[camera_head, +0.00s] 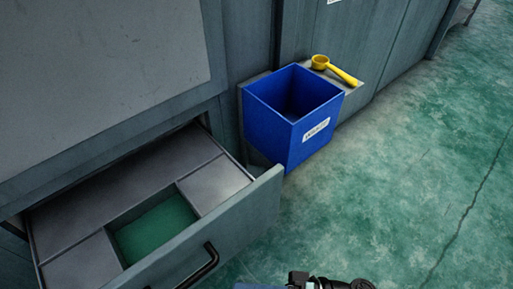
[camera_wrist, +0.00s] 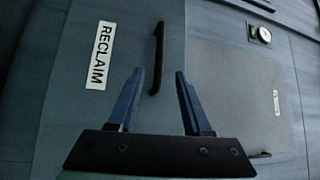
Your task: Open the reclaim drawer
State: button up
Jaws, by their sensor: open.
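The reclaim drawer (camera_head: 235,222) stands pulled out from the grey cabinet at the left of the head view. Its inside shows grey panels around a recessed green-floored compartment (camera_head: 156,230). Its black bar handle (camera_head: 203,266) is on the front face. In the wrist view the drawer front carries a white RECLAIM label (camera_wrist: 100,56), and the handle (camera_wrist: 157,50) shows ahead of my fingers. My gripper (camera_wrist: 159,73) is open and empty. The handle's lower end appears between the fingertips in the picture; I cannot tell how far beyond them it is.
A blue bin (camera_head: 295,112) with a white label stands right of the drawer, close to its front corner. A yellow scoop (camera_head: 334,70) lies on a ledge behind the bin. The green floor (camera_head: 410,170) to the right is clear. A round gauge (camera_wrist: 264,35) shows in the wrist view.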

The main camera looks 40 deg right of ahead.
jog(key=shift+b+v, duration=0.35)
jog(key=shift+v, duration=0.5)
